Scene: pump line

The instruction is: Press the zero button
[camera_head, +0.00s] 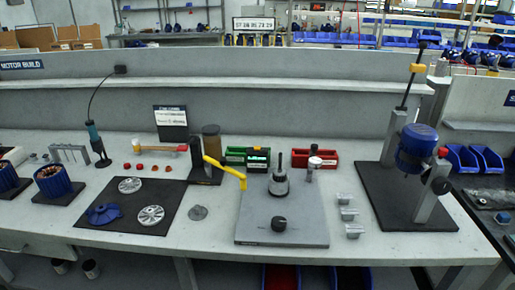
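No part labelled as a zero button can be made out at this size. A grey base plate (308,230) lies on the bench at centre right. On it are a black knob (279,224) near the front, a metal spindle fixture (279,184) behind it, and a yellow arm (226,170) at the left. A small round-topped metal piece (314,163) stands behind the plate, by a red bin. Neither of my grippers is in view.
A black mat (128,222) with metal discs and a blue impeller lies left. Green (235,157) and red (328,158) bins stand behind the plate. A tall press with a blue motor (418,148) stands right. Small metal blocks (348,213) sit beside the plate.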

